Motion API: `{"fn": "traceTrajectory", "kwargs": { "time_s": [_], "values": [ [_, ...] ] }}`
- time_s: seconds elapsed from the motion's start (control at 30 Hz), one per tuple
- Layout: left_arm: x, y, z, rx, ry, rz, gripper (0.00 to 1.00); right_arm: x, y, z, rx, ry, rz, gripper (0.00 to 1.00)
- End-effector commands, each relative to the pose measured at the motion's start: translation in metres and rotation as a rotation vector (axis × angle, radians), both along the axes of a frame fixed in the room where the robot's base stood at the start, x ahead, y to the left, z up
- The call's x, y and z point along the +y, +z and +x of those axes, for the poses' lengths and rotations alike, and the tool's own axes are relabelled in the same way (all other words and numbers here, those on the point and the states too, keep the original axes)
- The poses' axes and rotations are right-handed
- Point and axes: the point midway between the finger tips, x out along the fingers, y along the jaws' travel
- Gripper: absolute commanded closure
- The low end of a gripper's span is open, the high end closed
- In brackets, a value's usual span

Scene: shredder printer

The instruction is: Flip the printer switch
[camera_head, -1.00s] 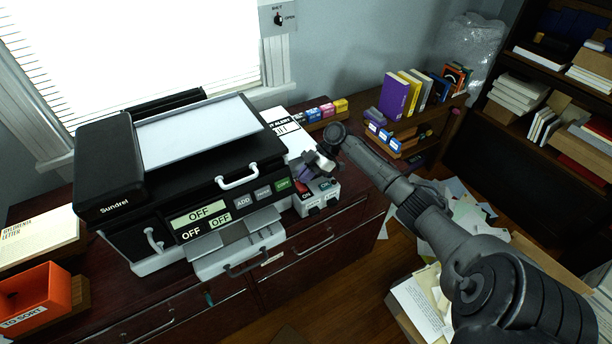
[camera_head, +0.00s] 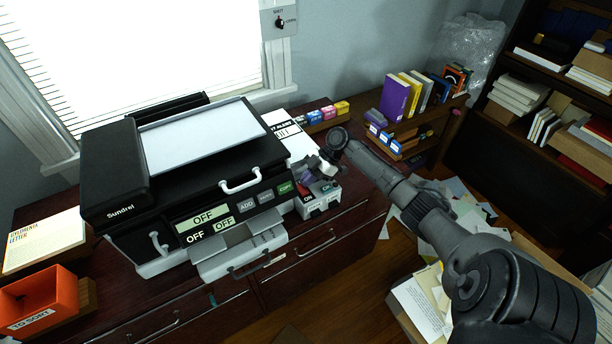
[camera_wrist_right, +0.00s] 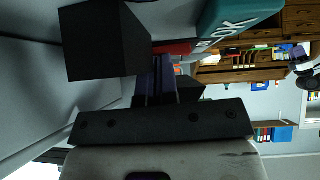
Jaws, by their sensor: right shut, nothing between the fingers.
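The black and white printer (camera_head: 185,175) sits on the dark wood cabinet, and its display panels (camera_head: 203,215) read OFF. A small white switch box (camera_head: 321,204) stands at its right side, with a red switch and a teal switch on top. My right gripper (camera_head: 312,170) is shut and empty, just above and behind the box's switches; whether it touches them I cannot tell. In the right wrist view, the teal switch (camera_wrist_right: 238,16) marked OK is close beside the fingers, with a red part (camera_wrist_right: 174,48) beyond them. My left gripper is not in view.
An orange TO SORT tray (camera_head: 40,300) and a letter pad (camera_head: 45,240) lie left of the printer. Colored boxes (camera_head: 327,114) and a small book rack (camera_head: 405,140) stand behind the gripper. Papers (camera_head: 425,305) fill a box on the floor at right.

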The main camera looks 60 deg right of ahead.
Motion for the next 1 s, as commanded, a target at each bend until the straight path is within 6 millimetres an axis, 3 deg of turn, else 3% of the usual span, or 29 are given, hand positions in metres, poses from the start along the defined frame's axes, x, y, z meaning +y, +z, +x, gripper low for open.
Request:
{"fn": "traceTrajectory", "kwargs": {
  "time_s": [0.03, 0.17, 0.43, 0.7, 1.0],
  "values": [
    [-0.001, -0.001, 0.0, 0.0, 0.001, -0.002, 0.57, 0.003, -0.011, -0.005, 0.024, 0.005, 0.003, 1.0],
    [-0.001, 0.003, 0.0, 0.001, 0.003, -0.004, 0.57, 0.003, -0.005, -0.004, 0.022, 0.005, 0.002, 1.0],
    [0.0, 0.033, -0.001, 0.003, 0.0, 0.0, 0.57, 0.002, 0.048, 0.007, 0.003, 0.011, -0.003, 1.0],
    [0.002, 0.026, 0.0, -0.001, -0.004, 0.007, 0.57, -0.032, 0.081, -0.013, 0.0, 0.008, -0.005, 1.0],
    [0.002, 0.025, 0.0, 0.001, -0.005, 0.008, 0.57, -0.054, 0.108, -0.027, -0.002, 0.009, -0.004, 1.0]
  ]
}}
